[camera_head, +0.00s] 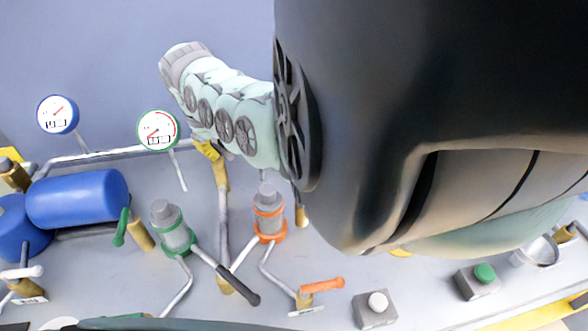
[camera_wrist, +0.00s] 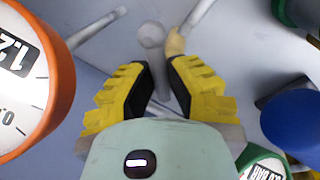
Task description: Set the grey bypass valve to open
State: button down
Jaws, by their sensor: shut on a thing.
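In the wrist view, a slim grey lever (camera_wrist: 160,82), which looks like the grey bypass valve's handle, lies between the black pads of my gripper (camera_wrist: 157,76). My gripper is shut on it. A brass fitting (camera_wrist: 175,43) and a rounded grey end (camera_wrist: 151,36) show just beyond the fingertips. In the head view, my gripper's yellow finger (camera_head: 207,149) is by the top of an upright brass-ended pipe (camera_head: 221,176). The lever is hidden there, and its exact angle is hard to tell.
A green-rimmed gauge (camera_head: 158,130) and a blue-rimmed gauge (camera_head: 58,114) stand left of my gripper. A blue tank (camera_head: 78,199), a green-banded unit (camera_head: 175,232) and an orange-banded unit (camera_head: 269,212) are close below. An orange-handled valve (camera_head: 322,286) is nearer. My arm hides the right side.

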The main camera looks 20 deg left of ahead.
jog(key=m+b, duration=0.2)
jog(key=b, duration=0.1)
jog(key=m+b, duration=0.3)
jog(key=b, duration=0.1)
jog(key=s+a+m+h+b, duration=0.1)
jog(key=m+b, duration=0.1)
jog(key=b, duration=0.2)
jog(key=shift+f+m+g, duration=0.25)
jog(key=shift+m+g, duration=0.05)
jog(key=shift+g, duration=0.1)
jog(key=shift+s+r+m, duration=0.1)
jog(key=shift+m, duration=0.2)
jog(key=c, duration=0.9)
grip_release()
jog(key=shift+r, duration=0.1)
jog(key=shift+r+p, duration=0.1)
jog(key=shift+p, duration=0.25)
